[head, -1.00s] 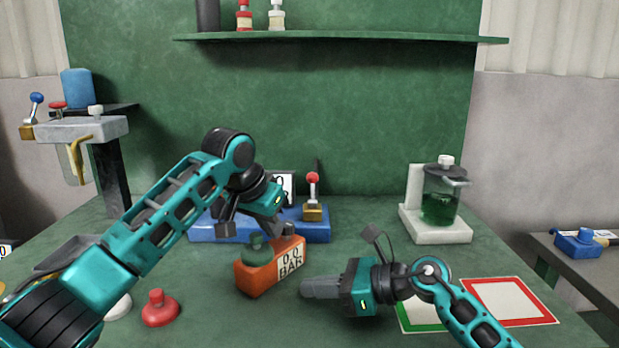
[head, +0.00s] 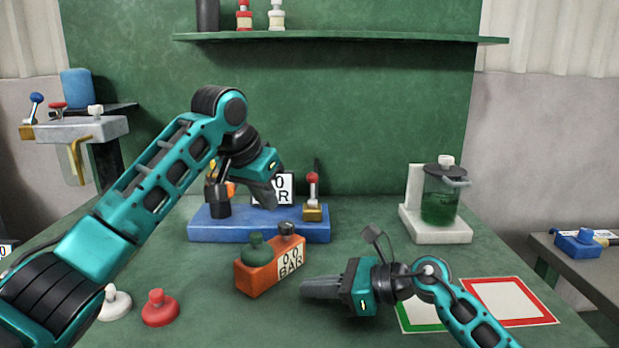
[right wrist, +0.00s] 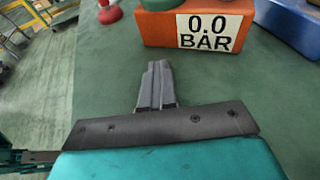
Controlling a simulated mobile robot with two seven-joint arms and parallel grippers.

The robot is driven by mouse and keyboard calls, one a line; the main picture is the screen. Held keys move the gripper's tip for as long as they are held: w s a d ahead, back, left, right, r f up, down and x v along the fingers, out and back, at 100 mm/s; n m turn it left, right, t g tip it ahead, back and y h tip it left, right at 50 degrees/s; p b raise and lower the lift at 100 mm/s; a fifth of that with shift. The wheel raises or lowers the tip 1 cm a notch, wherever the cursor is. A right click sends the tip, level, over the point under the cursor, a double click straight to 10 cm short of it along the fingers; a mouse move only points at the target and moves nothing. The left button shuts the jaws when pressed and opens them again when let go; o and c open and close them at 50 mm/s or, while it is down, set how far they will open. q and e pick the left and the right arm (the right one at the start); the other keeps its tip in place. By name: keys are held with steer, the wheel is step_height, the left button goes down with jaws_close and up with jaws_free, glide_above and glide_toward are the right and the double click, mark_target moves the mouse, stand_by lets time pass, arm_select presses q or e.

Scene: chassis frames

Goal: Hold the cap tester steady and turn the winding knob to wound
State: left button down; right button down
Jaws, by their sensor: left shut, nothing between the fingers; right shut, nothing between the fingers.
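The cap tester seems to be the orange block (head: 258,281) with a "0.0 BAR" label, in the middle of the table. A green bulb-shaped part (head: 256,251) and a small dark knob (head: 287,230) stand on its top; I cannot tell which is the winding knob or read its setting. The block's front also shows in the right wrist view (right wrist: 160,28). My left gripper (head: 266,200) is shut and empty, above and behind the block, apart from it. My right gripper (head: 306,288) is shut and empty, pointing left, just right of the block; its fingers (right wrist: 155,75) touch nothing.
A blue base (head: 250,233) with a sign and a red-topped lever (head: 312,190) stands behind the block. A stand with a jar of green liquid (head: 440,205) is at right. Green- and red-bordered squares (head: 505,302) lie front right.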

steer(key=c, duration=1.4)
jaws_free()
steer(key=shift+o, duration=0.2)
steer(key=shift+d, duration=0.1)
